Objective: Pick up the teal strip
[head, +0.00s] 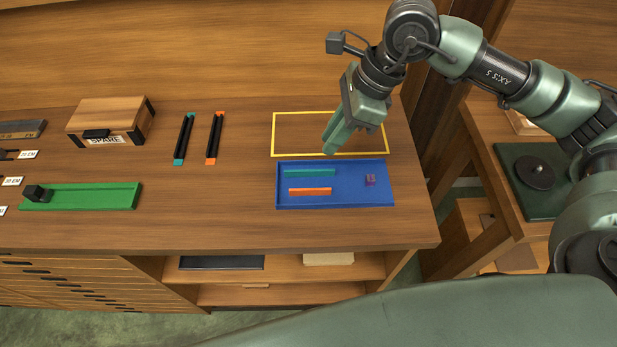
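The teal strip (310,173) lies flat along the upper part of the blue tray (334,203) on the bench. An orange strip (310,191) lies below it in the same tray. My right gripper (331,149) points down from the upper right, with its fingertips just above and right of the teal strip in the picture, apart from it. Its fingers are seen side-on and overlap, so their gap does not show. Nothing shows held in it. My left gripper is not in view.
A small purple block (370,180) sits at the tray's right. A yellow outline (290,113) is behind the tray. Black holders with teal (184,138) and orange (214,138) ends, a wooden SPARE box (112,115) and a green tray (100,196) stand left. The bench front is clear.

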